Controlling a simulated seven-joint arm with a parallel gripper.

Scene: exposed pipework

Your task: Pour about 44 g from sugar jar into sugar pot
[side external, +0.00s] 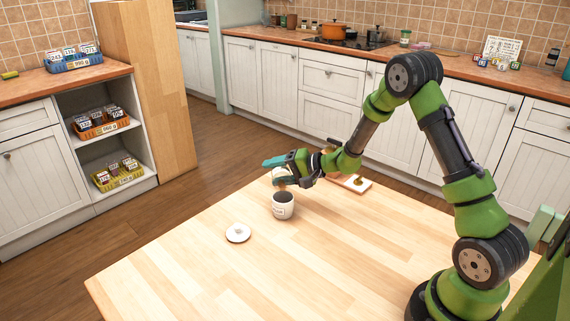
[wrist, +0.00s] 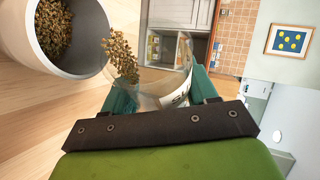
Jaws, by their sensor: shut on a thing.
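The sugar jar is clear glass with a white label. My gripper (wrist: 162,92) is shut on the jar (wrist: 178,92), one teal finger on each side. In the side view my gripper (side external: 278,163) holds the jar (side external: 282,179) tilted, just above and behind the sugar pot. The pot (side external: 283,210) is a white, open cup standing upright on the table. In the wrist view the pot (wrist: 88,68) has brown granules (wrist: 54,30) inside. More brown granules (wrist: 122,60) show at the jar's mouth; I cannot tell whether they are falling.
A white lid (side external: 238,233) lies on the wooden table (side external: 200,270), left of the pot. A white board (side external: 352,183) with a yellowish item lies behind my wrist. The table's front is clear. Shelves with labelled baskets (side external: 98,125) stand far left.

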